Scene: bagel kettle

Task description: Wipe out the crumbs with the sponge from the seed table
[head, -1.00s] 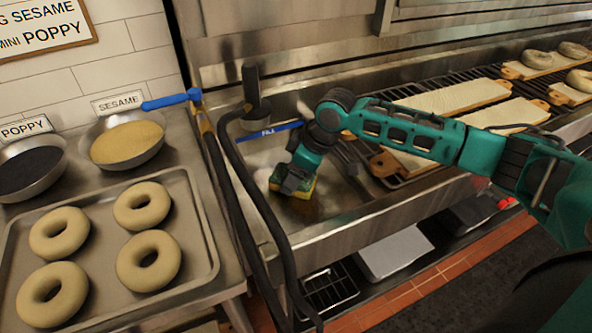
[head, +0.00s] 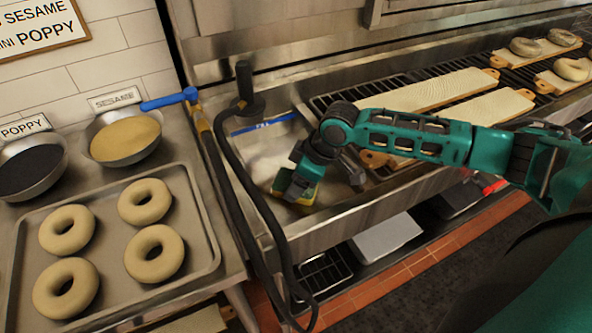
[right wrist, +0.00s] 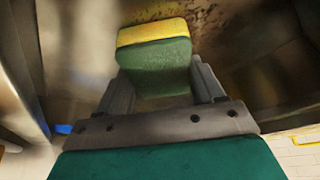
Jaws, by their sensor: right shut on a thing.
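My right gripper (head: 293,190) reaches down into the steel basin at the left end of the grill and is shut on the yellow and green sponge (head: 306,196). In the right wrist view the sponge (right wrist: 153,58) sits between the two fingers, its green side toward me. Dark brown crumbs (right wrist: 215,14) lie on the metal just beyond the sponge in that view. In the head view the arm and sponge hide part of the basin floor, and I cannot make out the crumbs there. My left gripper is not in view.
A steel table at left carries a tray (head: 205,225) of bagels, a poppy bowl (head: 32,168) and a sesame bowl (head: 125,140). A black hose (head: 255,200) loops in front of the basin. Boards (head: 440,88) lie on the grill at right. The basin has raised walls.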

